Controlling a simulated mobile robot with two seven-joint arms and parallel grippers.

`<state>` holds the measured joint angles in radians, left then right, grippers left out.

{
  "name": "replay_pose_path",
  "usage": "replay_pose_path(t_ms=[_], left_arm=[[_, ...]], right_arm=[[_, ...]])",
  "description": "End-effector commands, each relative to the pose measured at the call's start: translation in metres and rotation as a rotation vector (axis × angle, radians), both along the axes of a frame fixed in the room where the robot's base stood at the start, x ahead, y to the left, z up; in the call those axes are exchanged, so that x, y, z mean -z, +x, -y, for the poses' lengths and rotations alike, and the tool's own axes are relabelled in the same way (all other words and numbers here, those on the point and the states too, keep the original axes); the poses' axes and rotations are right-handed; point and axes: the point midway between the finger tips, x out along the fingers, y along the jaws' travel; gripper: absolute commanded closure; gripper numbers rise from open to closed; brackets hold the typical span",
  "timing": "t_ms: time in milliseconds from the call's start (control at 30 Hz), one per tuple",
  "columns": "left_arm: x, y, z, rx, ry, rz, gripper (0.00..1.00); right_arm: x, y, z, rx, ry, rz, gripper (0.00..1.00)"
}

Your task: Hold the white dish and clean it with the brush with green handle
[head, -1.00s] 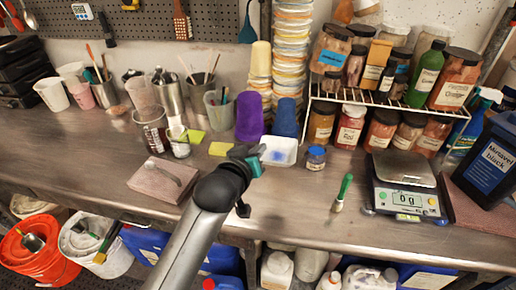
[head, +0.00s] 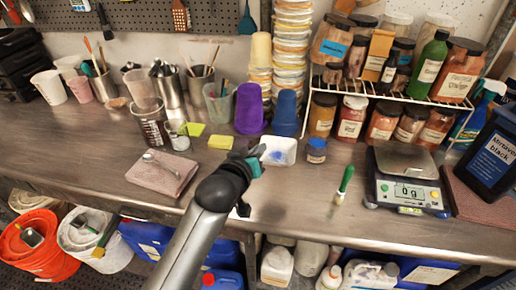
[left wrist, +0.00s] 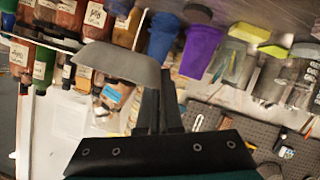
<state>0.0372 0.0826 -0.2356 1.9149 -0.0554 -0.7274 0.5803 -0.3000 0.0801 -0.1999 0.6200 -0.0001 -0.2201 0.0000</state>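The white dish (head: 287,145), with a blue stain inside, is at the middle of the bench in the head view. My left gripper (head: 252,160) is at the dish's left edge. In the left wrist view its fingers (left wrist: 160,108) are close together on the edge of the dish (left wrist: 115,62), whose underside looks grey. The dish seems to be held a little above the bench; the exact gap is hard to tell. The brush with green handle (head: 345,179) lies on the bench to the right, its pale bristles towards the front edge. My right gripper is not in view.
A small blue-labelled jar (head: 316,150) stands right of the dish. Purple (head: 249,108) and blue (head: 286,113) cups stand behind. A scale (head: 408,180) is right of the brush. The bench around the brush is clear.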

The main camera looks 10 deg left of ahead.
Motion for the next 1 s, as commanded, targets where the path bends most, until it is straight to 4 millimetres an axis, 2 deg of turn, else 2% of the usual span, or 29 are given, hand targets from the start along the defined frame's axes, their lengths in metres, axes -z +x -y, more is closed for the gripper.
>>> replay_pose_path(t_ms=[1000], left_arm=[[0.032, 0.000, 0.000, 0.000, 0.000, 0.000, 1.00]], right_arm=[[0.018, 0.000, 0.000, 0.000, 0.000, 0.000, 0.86]])
